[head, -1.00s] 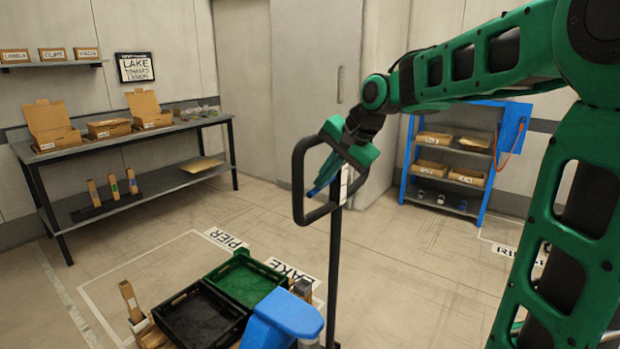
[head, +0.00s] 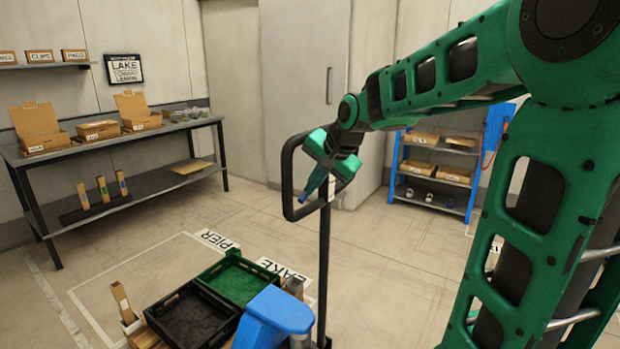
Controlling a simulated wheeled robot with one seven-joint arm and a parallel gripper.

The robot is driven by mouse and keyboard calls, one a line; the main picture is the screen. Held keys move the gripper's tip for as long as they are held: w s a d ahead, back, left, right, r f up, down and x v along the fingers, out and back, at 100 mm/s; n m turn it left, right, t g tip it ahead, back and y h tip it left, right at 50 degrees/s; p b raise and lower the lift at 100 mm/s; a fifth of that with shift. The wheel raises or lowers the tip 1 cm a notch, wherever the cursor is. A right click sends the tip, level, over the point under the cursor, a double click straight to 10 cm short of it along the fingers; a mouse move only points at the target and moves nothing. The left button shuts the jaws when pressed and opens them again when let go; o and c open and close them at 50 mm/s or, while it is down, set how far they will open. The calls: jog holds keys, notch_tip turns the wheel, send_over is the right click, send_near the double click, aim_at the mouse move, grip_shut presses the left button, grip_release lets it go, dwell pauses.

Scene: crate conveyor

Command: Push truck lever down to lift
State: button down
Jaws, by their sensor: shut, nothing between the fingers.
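The truck's black handle loop (head: 287,180) stands upright on a dark pole (head: 323,260) in the middle of the head view. A blue piece (head: 314,182), apparently the lever, slants down inside the loop. My gripper (head: 330,165) is shut, with green jaw parts over the loop's upper right, right above the blue piece. It looks close to or touching it; contact cannot be told. The fingertips are partly hidden. The truck's blue body (head: 275,318) is at the bottom, beside the black crate (head: 195,318) and green crate (head: 240,277).
A dark workbench (head: 120,150) with cardboard boxes stands along the left wall. A blue shelf rack (head: 436,185) with boxes is at the back right. Floor signs and a white outline lie around the crates. The floor between truck and rack is clear.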

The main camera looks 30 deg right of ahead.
jog(key=a+v, duration=0.1)
jog(key=v, duration=1.3)
jog(key=shift+s+r, duration=0.2)
jog(key=shift+r, duration=0.15)
jog(key=s+d+f+n+g, duration=0.3)
jog(key=s+f+n+g, duration=0.2)
jog(key=s+f, duration=1.9)
jog(key=shift+s+g+h, duration=0.3)
jog(key=shift+s+g, duration=0.85)
jog(key=shift+g, duration=0.05)
jog(key=shift+f, duration=0.1)
